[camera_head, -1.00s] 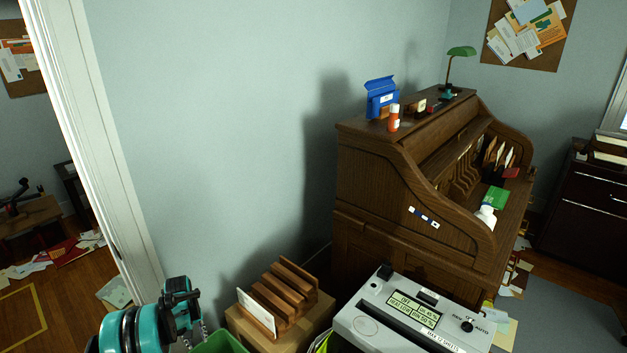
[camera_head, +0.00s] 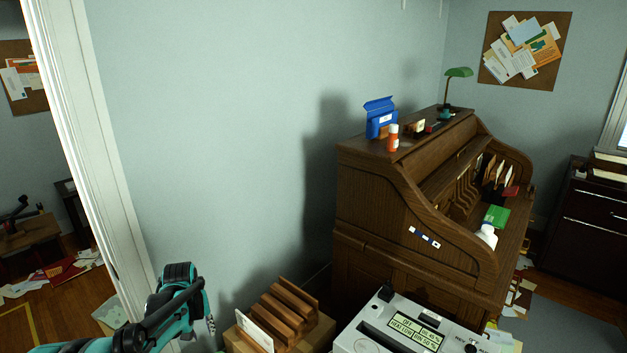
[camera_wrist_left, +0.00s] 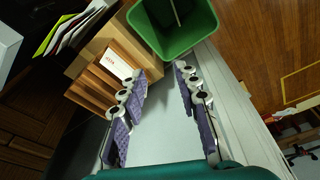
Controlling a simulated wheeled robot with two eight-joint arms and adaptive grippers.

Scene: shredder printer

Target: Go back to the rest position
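My left arm with its teal casing comes in at the lower left of the head view. Its left gripper (camera_head: 208,318) is only partly seen there, at the left of the wooden letter rack. In the left wrist view the two purple-padded fingers of this gripper (camera_wrist_left: 159,76) stand wide apart with nothing between them. The wooden letter rack (camera_head: 285,312) holds a white envelope (camera_head: 254,333). The rack (camera_wrist_left: 96,85) is beside the left finger in the wrist view. My right gripper is in neither view.
A green bin (camera_wrist_left: 176,42) stands beyond the fingertips. A white shredder (camera_head: 385,332) is at the bottom right of the rack. A brown roll-top desk (camera_head: 375,215) stands behind, with a blue box (camera_head: 380,117) on top. A white door frame (camera_head: 95,150) is at the left.

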